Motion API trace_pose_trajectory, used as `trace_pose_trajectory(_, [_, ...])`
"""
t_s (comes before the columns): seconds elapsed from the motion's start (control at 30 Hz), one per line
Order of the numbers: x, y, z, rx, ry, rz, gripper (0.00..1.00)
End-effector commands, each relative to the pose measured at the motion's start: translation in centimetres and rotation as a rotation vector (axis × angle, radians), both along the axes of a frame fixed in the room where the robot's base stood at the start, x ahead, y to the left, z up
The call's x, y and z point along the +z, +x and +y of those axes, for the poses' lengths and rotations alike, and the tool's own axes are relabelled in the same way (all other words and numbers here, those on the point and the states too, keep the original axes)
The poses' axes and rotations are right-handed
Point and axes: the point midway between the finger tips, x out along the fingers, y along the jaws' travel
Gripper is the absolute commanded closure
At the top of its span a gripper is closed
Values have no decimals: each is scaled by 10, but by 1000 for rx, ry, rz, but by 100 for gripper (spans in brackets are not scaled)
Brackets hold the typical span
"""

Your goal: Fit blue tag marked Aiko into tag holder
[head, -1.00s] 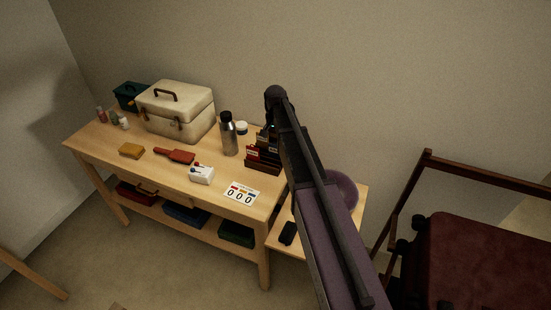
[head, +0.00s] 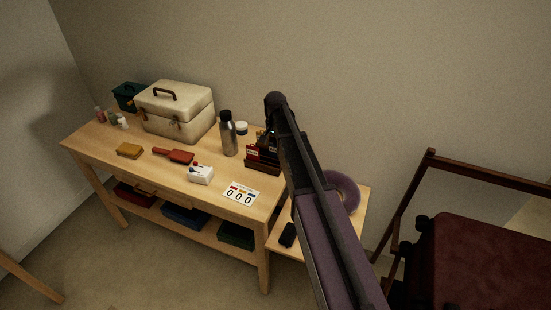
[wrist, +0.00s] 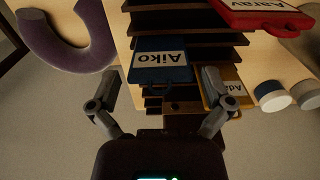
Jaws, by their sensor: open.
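The blue tag marked Aiko (wrist: 162,60) shows in the wrist view, its lettering upside down. It sits in a dark stepped rack (wrist: 190,22), which also shows in the head view (head: 262,168). My gripper (wrist: 158,78) is open, with one finger on each side of the blue tag's near end. The fingers look apart from the tag; their depth relative to it is hard to judge. In the head view my arm hides the gripper and part of the rack. I cannot make out a tag holder in either view.
A purple neck pillow (head: 347,190) lies on the side table. A steel flask (head: 228,138) stands left of the rack. A dark red suitcase (head: 480,260) is at the right.

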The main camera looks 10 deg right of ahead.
Motion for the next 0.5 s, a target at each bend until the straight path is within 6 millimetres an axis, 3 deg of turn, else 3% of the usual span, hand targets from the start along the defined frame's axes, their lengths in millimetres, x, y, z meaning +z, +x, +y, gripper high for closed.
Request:
trace_pose_trajectory(0.2, [-19, 0, 0, 0, 0, 0, 0])
trace_pose_trajectory(0.5, [-24, 0, -1, -1, 0, 0, 0])
